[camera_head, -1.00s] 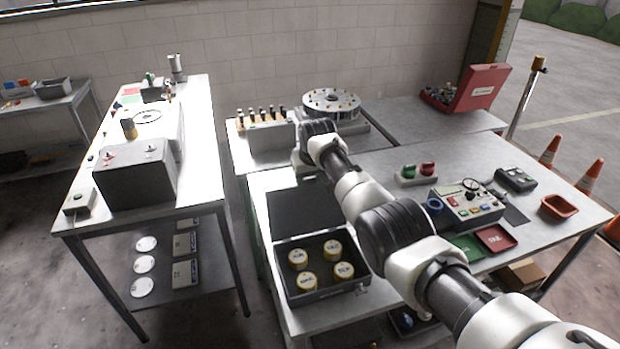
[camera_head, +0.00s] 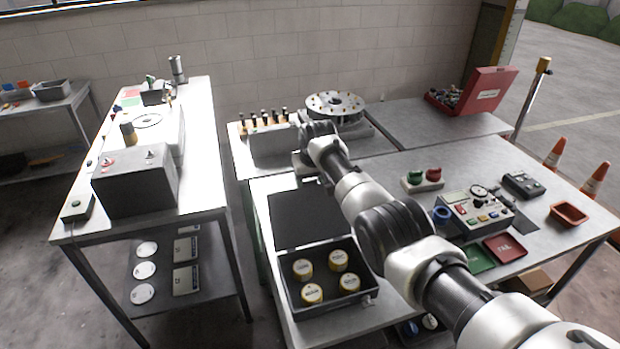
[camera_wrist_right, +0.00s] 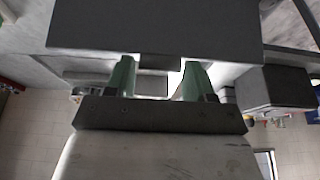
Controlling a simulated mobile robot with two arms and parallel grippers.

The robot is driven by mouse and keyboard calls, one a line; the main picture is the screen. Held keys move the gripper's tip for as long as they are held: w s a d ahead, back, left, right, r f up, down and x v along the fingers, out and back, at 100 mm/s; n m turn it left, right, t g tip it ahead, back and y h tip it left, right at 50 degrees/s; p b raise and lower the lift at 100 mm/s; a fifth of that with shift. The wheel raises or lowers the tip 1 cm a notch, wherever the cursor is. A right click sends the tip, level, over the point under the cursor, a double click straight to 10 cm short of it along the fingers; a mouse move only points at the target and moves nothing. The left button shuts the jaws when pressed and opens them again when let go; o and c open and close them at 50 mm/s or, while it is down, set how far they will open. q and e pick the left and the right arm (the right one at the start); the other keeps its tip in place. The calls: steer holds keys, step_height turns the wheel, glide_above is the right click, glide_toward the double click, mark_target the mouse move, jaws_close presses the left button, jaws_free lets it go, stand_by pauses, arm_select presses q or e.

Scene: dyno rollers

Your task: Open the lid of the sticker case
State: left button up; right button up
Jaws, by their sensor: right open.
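The sticker case (camera_head: 365,283) is a dark box on the front of the middle bench, holding several round rolls with pale, yellow-edged tops. Its dark lid (camera_head: 305,217) stands open, tilted back behind the box. My right gripper (camera_head: 309,168) is just beyond the lid's far edge, its fingertips hidden by the wrist in the head view. In the right wrist view the gripper (camera_wrist_right: 158,76) shows two green fingers apart, with nothing between them. A dark flat panel, apparently the lid (camera_wrist_right: 155,25), fills the top there; I cannot tell whether the fingers touch it. My left gripper is not in view.
A row of dark-topped tools in a grey block (camera_head: 270,147) and a round turntable (camera_head: 336,103) stand behind the right gripper. A gauge box (camera_head: 473,212), red and green trays and a red bowl (camera_head: 568,214) lie to the right. An open red case (camera_head: 485,90) is at the back.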

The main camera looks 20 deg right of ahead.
steer(key=shift+o, duration=1.4)
steer(key=shift+s+r, duration=0.15)
steer(key=shift+r, duration=0.25)
steer(key=b+v, duration=0.1)
steer(key=v, duration=0.9)
steer(key=shift+f, duration=0.1)
